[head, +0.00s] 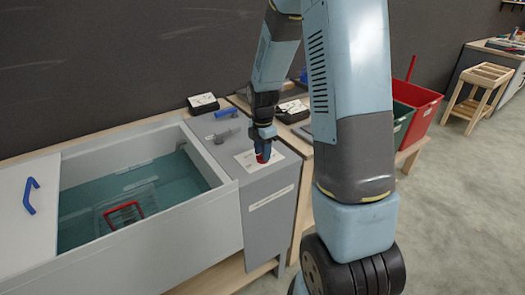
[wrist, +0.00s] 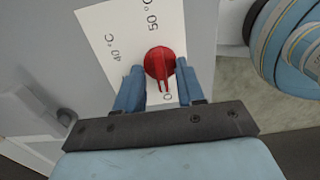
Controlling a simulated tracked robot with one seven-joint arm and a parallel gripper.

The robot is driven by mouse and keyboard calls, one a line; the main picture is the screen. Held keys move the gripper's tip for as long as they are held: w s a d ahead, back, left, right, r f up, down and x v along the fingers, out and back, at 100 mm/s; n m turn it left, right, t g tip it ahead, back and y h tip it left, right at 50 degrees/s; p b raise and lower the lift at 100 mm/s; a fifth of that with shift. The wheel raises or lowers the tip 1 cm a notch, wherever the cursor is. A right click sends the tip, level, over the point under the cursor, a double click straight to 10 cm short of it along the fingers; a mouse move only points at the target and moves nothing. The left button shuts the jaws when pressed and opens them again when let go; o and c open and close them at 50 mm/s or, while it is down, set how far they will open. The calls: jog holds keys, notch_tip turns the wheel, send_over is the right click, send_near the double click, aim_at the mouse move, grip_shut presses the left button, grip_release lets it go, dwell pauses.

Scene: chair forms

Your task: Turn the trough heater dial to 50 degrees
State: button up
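The red dial (wrist: 158,60) sits on a white label plate (wrist: 115,28) marked 40 °C and 50 °C, with a partly hidden marking starting with O below the dial. A narrow red ridge on the dial points down toward that marking. My gripper (wrist: 159,74) is over the dial with its blue fingers apart, one on each side; pale plate shows between the fingers and the ridge. I cannot tell whether either finger touches the dial's rim. In the head view my gripper (head: 264,138) points down at the dial (head: 263,156) on the grey end panel of the trough (head: 130,262).
The trough holds water and a red-handled basket (head: 124,213). A white lid with a blue handle (head: 30,195) covers its left part. A grey tap-like lever (head: 226,134) and a blue handle stand behind the dial. Red and green bins (head: 424,105) are at right.

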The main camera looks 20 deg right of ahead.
jog(key=shift+c, duration=0.4)
grip_shut()
